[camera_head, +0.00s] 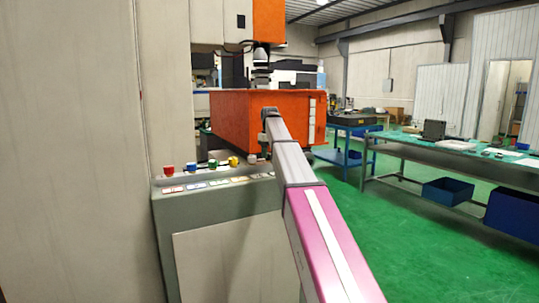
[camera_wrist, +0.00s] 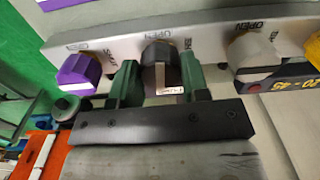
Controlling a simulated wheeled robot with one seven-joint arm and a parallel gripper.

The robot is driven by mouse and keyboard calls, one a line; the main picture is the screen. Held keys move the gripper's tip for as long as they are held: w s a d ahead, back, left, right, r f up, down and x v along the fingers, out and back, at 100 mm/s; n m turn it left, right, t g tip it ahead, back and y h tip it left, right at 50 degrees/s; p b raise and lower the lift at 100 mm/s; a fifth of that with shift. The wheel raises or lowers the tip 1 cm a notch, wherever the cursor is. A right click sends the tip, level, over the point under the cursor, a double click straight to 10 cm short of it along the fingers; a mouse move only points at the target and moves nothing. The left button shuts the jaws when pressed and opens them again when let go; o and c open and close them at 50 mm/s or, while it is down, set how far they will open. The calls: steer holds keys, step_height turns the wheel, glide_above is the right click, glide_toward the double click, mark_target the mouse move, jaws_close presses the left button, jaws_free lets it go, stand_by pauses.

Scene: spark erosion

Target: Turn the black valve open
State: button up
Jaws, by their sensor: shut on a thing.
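The black valve (camera_wrist: 158,56) is a dark knob on a light grey panel strip in the wrist view, with an orange-grey pointer piece and a small white label on its near side. My gripper (camera_wrist: 160,76) has green fingers, one on each side of the black valve, and is shut on it. The word OPEN is printed on the strip above the valve, with more lettering to its right. In the head view my arm reaches toward the machine's panel; the gripper and the black valve cannot be made out there.
A purple knob (camera_wrist: 78,74) sits left of the black valve and a pale knob (camera_wrist: 252,56) right of it, both close to the fingers. An orange tank (camera_head: 240,122) stands behind the control panel (camera_head: 215,208). Green floor lies open at right, before a workbench (camera_head: 455,155).

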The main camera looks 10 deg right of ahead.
steer(key=shift+n, duration=0.5)
steer(key=o, duration=0.9)
steer(key=shift+o, duration=0.2)
